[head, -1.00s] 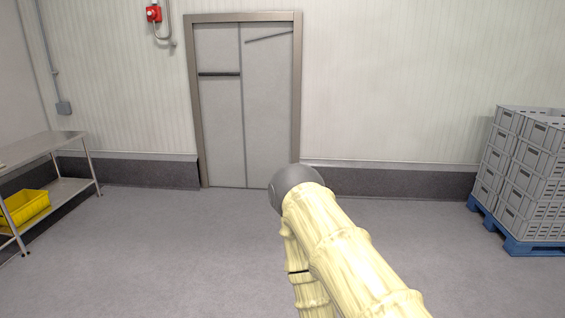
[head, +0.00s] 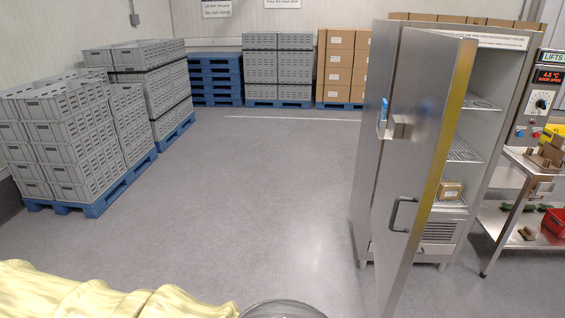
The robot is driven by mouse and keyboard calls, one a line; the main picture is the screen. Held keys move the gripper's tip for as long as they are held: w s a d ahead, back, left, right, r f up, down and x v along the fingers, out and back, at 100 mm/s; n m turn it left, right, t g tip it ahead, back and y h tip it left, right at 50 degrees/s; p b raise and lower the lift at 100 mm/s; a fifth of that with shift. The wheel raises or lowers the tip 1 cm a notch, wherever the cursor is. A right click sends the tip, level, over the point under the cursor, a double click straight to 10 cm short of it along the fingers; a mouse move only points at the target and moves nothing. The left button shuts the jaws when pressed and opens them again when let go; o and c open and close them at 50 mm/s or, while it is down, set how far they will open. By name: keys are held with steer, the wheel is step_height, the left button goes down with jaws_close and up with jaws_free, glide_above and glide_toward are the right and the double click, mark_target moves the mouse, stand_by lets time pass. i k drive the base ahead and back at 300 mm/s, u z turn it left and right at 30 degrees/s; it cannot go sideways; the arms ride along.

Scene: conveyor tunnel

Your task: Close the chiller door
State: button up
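The chiller (head: 449,75) is a tall steel cabinet at the right of the head view. Its steel door (head: 417,130) stands wide open, swung out toward me, with a yellow strip along its edge and a dark bar handle (head: 398,214) low on its face. Wire shelves and a small cardboard box (head: 451,191) show inside. A panel (head: 548,77) right of the chiller has a red display reading 4.8 °C and door open. My arm, in a pale yellow cover, shows along the bottom left, well apart from the door. My gripper is not in view.
A steel table (head: 516,160) with boxes and a red bin (head: 555,222) stands right of the chiller. Stacked grey crates (head: 70,130) on blue pallets line the left. More pallets (head: 215,80) and cartons (head: 340,68) stand at the back. The floor between is clear.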

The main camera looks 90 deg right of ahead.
mark_target(434, 68)
steer(key=z, duration=2.65)
steer(key=k, duration=0.15)
steer(key=z, duration=0.9)
steer(key=i, duration=1.55)
